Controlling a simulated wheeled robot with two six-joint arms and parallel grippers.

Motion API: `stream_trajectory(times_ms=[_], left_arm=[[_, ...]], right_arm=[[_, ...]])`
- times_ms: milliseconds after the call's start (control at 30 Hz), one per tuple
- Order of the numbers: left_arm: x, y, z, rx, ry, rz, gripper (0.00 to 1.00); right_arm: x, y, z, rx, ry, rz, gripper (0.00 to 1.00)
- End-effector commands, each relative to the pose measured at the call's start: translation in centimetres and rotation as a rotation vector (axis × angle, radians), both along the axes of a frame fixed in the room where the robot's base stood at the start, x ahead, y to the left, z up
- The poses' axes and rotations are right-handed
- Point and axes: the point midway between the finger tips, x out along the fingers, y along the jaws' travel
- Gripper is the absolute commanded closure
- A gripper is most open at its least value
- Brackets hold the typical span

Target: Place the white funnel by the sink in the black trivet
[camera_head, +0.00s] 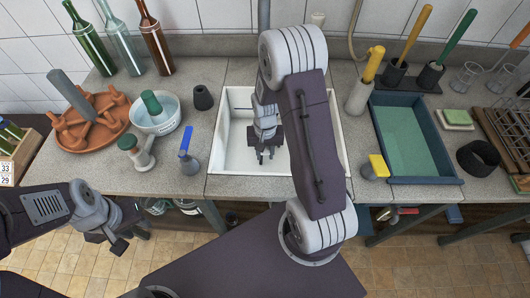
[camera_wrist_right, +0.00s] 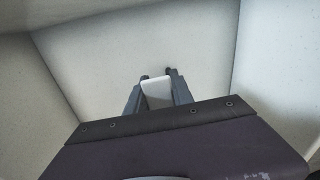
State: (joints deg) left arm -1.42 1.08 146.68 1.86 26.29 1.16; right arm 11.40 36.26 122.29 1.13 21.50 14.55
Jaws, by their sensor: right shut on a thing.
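My right gripper (camera_head: 266,155) is over the white sink, pointing down into it. In the right wrist view its fingers (camera_wrist_right: 157,80) are shut on a white piece (camera_wrist_right: 157,93). Only a small part of this piece shows, so I cannot tell for certain that it is the white funnel. I see no other clear white funnel by the sink. My left gripper (camera_head: 130,241) is open and empty at the lower left, in front of the counter.
The white sink (camera_head: 228,165) has raised walls around my right gripper. Between it and the black ring are a blue-rimmed green tray (camera_head: 440,179), a yellow-topped bottle (camera_head: 375,167) and a yellow-handled brush (camera_head: 374,64). A wooden rack (camera_head: 492,128) stands beside the ring. Bottles (camera_head: 158,45) stand at the back left.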

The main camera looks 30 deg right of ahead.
Motion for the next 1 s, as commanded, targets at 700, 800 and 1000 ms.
stream_trajectory(times_ms=[700, 800, 1000], left_arm=[[0.0, 0.0, -0.8, 0.0, 0.0, 0.0, 0.64], [0.0, 0.0, -0.8, 0.0, 0.0, 0.0, 0.64], [0.0, 0.0, -0.8, 0.0, 0.0, 0.0, 0.64]], right_arm=[[0.0, 0.0, -1.2, 0.0, 0.0, 0.0, 1.0], [0.0, 0.0, -1.2, 0.0, 0.0, 0.0, 1.0], [0.0, 0.0, -1.2, 0.0, 0.0, 0.0, 0.47]])
